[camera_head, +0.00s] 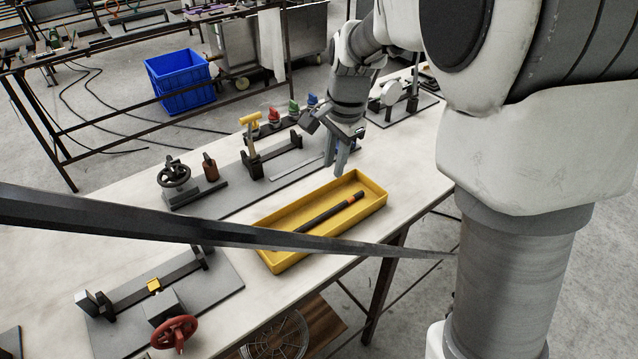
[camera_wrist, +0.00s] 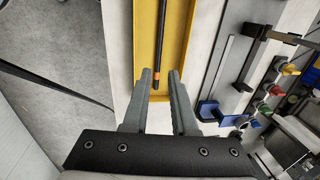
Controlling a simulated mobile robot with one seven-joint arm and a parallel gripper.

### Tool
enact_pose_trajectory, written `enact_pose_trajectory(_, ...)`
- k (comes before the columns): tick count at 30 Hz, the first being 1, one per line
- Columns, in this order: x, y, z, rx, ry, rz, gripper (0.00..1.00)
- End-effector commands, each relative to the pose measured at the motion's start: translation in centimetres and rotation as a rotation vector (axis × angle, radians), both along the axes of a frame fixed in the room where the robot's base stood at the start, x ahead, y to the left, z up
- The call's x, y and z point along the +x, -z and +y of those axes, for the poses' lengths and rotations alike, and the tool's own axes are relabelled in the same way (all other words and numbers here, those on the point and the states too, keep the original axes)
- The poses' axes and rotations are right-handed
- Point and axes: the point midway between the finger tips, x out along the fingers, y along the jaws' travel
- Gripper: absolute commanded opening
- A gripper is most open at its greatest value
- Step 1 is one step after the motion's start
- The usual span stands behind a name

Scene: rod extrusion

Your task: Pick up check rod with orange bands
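The check rod (camera_head: 325,213) is dark with an orange band near its far end. It lies lengthwise in a long yellow tray (camera_head: 378,205) on the white table. In the wrist view the rod (camera_wrist: 167,35) runs up the picture, its orange-banded end between my fingertips in the picture. My gripper (camera_head: 338,168) is open and empty, pointing down above the tray's far end. In the wrist view its two fingers (camera_wrist: 159,76) stand apart on either side of the rod's line, with no contact visible. In the head view a dark bar in front hides the tray's near part.
A red-wheeled vise (camera_head: 174,331) sits at the front left. A dark bar (camera_head: 200,228) crosses the head view.

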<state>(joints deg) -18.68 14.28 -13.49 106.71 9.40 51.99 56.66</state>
Motion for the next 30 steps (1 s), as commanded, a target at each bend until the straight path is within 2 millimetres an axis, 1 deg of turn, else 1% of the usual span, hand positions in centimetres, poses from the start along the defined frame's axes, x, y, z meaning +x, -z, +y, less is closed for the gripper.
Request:
enact_pose_trajectory(1,0.0,1.0,0.1,-0.001,0.001,0.005,0.26)
enact_pose_trajectory(12,1.0,8.8,0.6,-0.001,-0.001,0.005,0.26)
enact_pose_trajectory(16,1.2,10.6,0.8,-0.001,0.000,0.004,0.26)
enact_pose_trajectory(23,1.5,12.0,0.8,0.000,-0.001,0.004,0.26)
enact_pose_trajectory(30,2.2,15.4,0.7,-0.001,-0.001,0.004,0.26)
